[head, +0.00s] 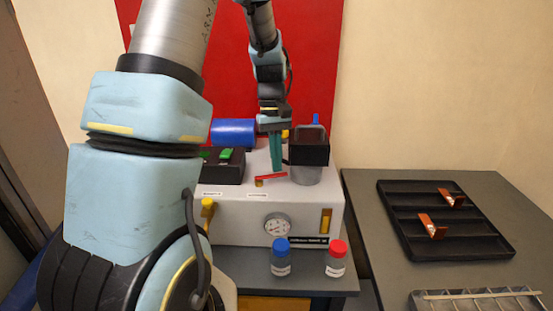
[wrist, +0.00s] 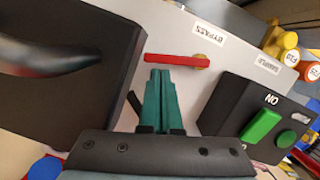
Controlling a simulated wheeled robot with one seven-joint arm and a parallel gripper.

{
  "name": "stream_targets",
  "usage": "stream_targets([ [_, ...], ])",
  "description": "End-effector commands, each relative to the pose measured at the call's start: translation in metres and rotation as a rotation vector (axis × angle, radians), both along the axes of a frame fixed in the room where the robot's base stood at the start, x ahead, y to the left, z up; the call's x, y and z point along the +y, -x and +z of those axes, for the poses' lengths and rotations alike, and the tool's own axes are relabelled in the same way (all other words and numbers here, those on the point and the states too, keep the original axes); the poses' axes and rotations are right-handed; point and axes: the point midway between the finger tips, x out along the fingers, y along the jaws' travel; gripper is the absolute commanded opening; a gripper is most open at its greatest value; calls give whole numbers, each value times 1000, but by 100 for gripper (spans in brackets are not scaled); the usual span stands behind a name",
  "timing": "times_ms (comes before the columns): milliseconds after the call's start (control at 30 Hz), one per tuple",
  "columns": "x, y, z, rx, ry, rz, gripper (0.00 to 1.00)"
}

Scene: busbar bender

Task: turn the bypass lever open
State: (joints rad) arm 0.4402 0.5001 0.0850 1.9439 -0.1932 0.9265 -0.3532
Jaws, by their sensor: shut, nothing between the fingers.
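The bypass lever (head: 272,177) is a short red bar on top of the grey machine (head: 235,216). In the head view it points right from a brass pivot at its left end. In the wrist view the lever (wrist: 172,60) lies across the picture, with the pivot (wrist: 201,60) at its right end beside the BYPASS label (wrist: 208,41). My gripper (head: 277,170) points down with its green fingers together and empty. In the wrist view its fingertips (wrist: 160,71) are close to the lever's side, near its free end. I cannot tell whether they touch.
A black block (head: 309,150) stands close right of my gripper. A black switch box (head: 222,166) with green buttons is left. Blue-capped (head: 281,258) and red-capped (head: 336,260) bottles stand before the machine. A black tray (head: 480,246) with two copper-coloured parts lies right.

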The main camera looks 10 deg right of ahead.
Motion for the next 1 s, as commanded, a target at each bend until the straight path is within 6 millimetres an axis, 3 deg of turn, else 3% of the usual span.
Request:
stream_targets([
  [167, -1, 1, 0, 0, 0, -27, 0],
  [400, -6, 11, 1, 0, 1, -216, 0],
  [1000, -1, 3, 1, 0, 0, -219, 0],
])
